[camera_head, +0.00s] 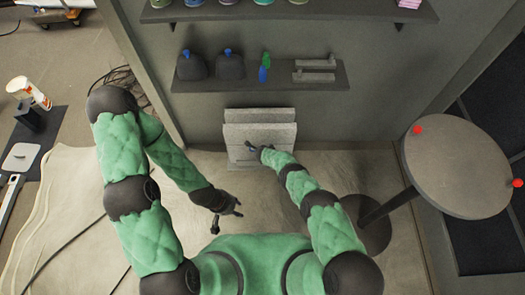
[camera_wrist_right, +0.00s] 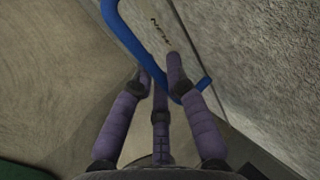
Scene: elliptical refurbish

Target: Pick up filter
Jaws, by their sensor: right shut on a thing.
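Grey slab-like panels, which look like the filter (camera_head: 275,134), lean against the wall on the floor, one in front of another. My right gripper (camera_head: 254,149) is at the front panel's face, left of its middle. Where the fingers meet the strip is partly hidden. My left gripper (camera_head: 229,214) is empty, with its fingers spread, above the floor left of my body.
A higher shelf (camera_head: 290,13) holds cans. A round table (camera_head: 457,170) stands at right. A cable (camera_head: 75,237) crosses the left floor.

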